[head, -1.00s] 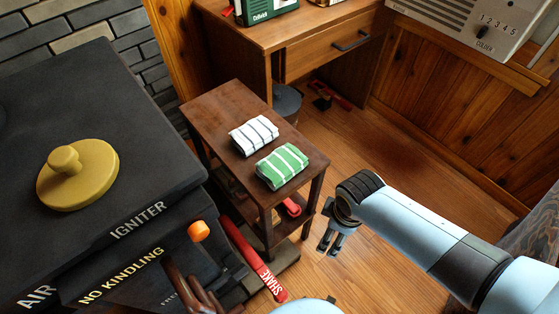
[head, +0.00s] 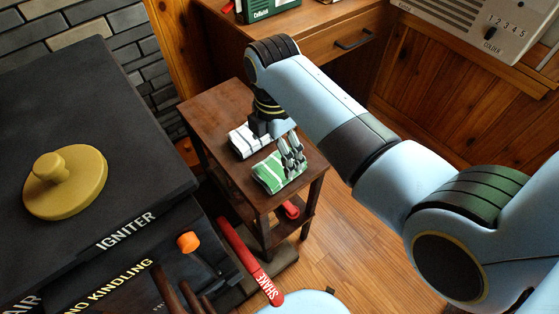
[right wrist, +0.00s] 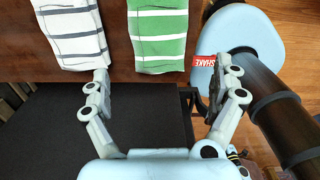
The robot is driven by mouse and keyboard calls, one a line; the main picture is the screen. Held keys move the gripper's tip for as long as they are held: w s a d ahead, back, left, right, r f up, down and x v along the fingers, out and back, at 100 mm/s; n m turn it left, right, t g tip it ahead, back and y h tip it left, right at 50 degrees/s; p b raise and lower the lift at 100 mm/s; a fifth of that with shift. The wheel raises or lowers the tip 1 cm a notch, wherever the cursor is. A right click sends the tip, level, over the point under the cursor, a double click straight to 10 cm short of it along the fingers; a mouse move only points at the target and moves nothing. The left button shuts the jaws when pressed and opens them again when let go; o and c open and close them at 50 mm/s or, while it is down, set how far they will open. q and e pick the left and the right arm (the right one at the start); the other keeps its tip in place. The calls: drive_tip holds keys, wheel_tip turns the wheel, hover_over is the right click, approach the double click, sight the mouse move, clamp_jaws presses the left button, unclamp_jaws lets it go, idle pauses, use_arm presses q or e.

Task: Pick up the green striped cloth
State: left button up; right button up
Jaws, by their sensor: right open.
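The green striped cloth (head: 268,176) lies folded on top of the small dark wooden table (head: 208,104), near its front right end. My right gripper (head: 291,156) is over the cloth in the head view and hides part of it. In the right wrist view the green striped cloth (right wrist: 158,30) is ahead of the open jaws, between the lines of the two fingers. The right gripper (right wrist: 160,98) is open and empty there. A white cloth with dark stripes (right wrist: 72,28) lies to its left, ahead of the left finger. My left gripper is not in view.
The white striped cloth (head: 240,142) is close beside the green one. A black stove (head: 100,140) with a yellow knobbed lid (head: 66,180) stands left of the table. A red SHAKE handle (head: 252,262) leans in front. A desk (head: 320,42) stands behind.

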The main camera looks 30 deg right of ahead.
sight(276, 167)
wheel_tip(276, 167, down, 3)
drive_tip(key=shift+b, duration=0.3)
wheel_tip(276, 167, down, 5)
drive_tip(key=shift+d+r+b, duration=0.1)
drive_tip(key=shift+b, duration=0.65)
drive_tip(key=c, duration=1.3)
